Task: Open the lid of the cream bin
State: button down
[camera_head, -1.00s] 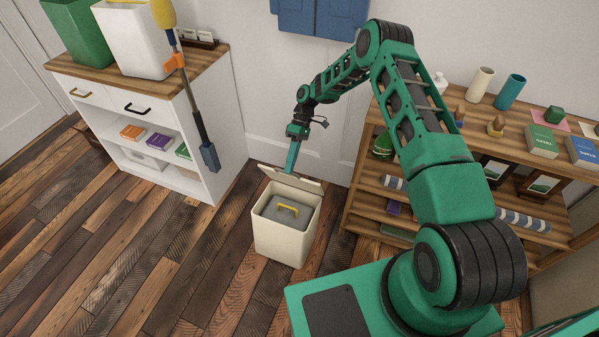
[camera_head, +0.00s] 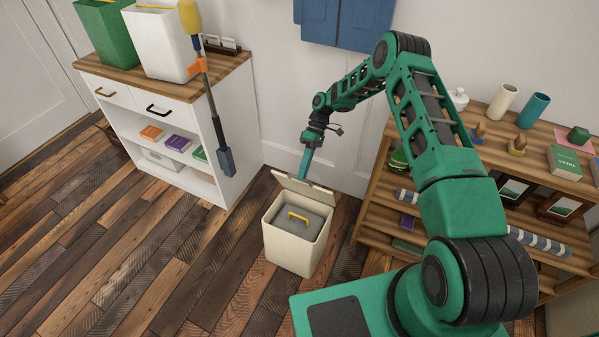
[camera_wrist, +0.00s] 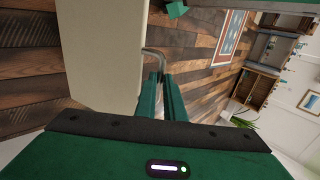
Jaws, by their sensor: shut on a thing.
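The cream bin (camera_head: 290,250) stands on the plank floor in the head view. Its lid (camera_head: 305,192) is raised and tilted up at the bin's back edge. Inside the bin is a grey insert with a yellow handle (camera_head: 297,216). My gripper (camera_head: 305,172) is behind the lid, reaching down to it. In the wrist view my gripper (camera_wrist: 162,80) is shut on a grey bent handle (camera_wrist: 154,52) on the cream lid (camera_wrist: 100,50). The lid hides the fingertips in the head view.
A white cabinet (camera_head: 232,135) stands to the left, with a yellow-topped tool (camera_head: 208,90) in front of it. A wooden shelf (camera_head: 375,195) with several items stands to the right. The wall is close behind the bin. Floor at front left is clear.

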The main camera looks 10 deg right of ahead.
jog(key=shift+w, duration=0.1)
dwell(0.3)
jog(key=c, duration=1.8)
grip_release()
jog(key=shift+c, duration=0.2)
